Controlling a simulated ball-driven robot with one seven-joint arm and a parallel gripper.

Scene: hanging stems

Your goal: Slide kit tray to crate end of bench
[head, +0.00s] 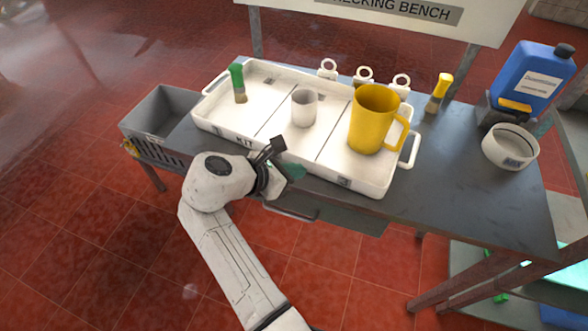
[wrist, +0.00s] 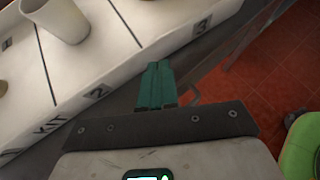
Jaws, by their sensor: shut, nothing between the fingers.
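The white kit tray (head: 218,128) lies on the dark bench (head: 455,190), its left end close beside the grey crate (head: 150,140) at the bench's left end. Its left compartment holds a green-handled brush (head: 237,80), the middle a white cup (head: 304,108), the right a yellow jug (head: 372,122). The tray's numbered front wall also shows in the wrist view (wrist: 115,75). My gripper (head: 293,171) is at the tray's front side, near the middle. Its teal fingers (wrist: 157,85) are shut and empty. I cannot tell whether they touch the wall.
A yellow-handled brush (head: 438,92) and several white rings (head: 364,74) stand behind the tray. A blue canister (head: 530,80) and a white round tub (head: 510,147) stand at the right. The bench's front right is clear. A drawer handle (head: 292,213) sticks out below the front edge.

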